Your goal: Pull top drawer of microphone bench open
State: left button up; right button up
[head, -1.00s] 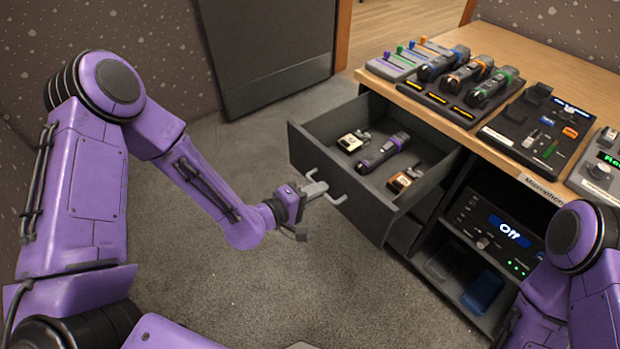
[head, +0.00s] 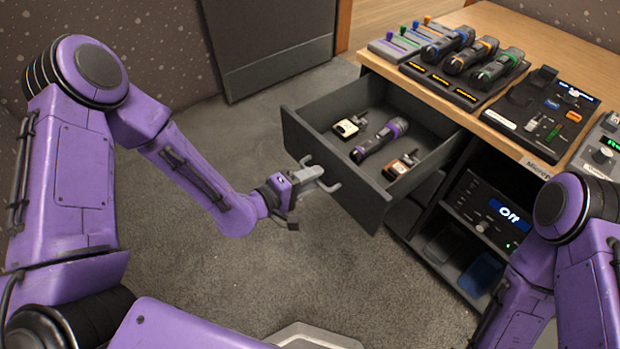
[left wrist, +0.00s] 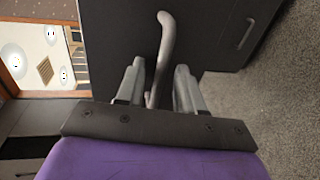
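The top drawer (head: 335,178) of the microphone bench stands well out, its dark grey front facing my left arm. Its pale bar handle (head: 333,187) is at my left gripper (head: 314,178). In the left wrist view, the handle (left wrist: 165,40) runs between the two fingers of the left gripper (left wrist: 160,82). The fingers are apart, with a gap showing beside the handle. Inside the drawer lie a microphone with a purple band (head: 380,139) and two small boxed items (head: 349,127) (head: 401,166). My right gripper is out of view; only its arm shows at the right.
The wooden bench top (head: 540,60) carries several microphones, faders and control panels. Below, an open shelf holds a unit reading "Off" (head: 490,212) and a blue tray (head: 481,274). Another handle (left wrist: 246,33) shows in the left wrist view. Carpet (head: 240,290) before the drawer is clear.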

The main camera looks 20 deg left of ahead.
pick_arm(q)
jog(key=shift+s+a, duration=0.1)
jog(key=p+v, duration=0.1)
jog(key=v, duration=0.9)
jog(key=shift+s+r, duration=0.1)
jog(key=shift+s, duration=0.05)
jog(key=s+a+f+m+g+y+p, duration=0.2)
jog(key=s+a+f+g+y+p, duration=0.25)
jog(key=a+f+y+p, duration=0.35)
jog(key=s+a+m+g+y+p, duration=0.2)
jog(key=s+a+g+y+p, duration=0.1)
jog(key=s, duration=1)
jog(key=shift+s+f+g+y+p, duration=0.35)
jog(key=shift+f+g+y+p, duration=0.2)
jog(key=shift+g, duration=0.6)
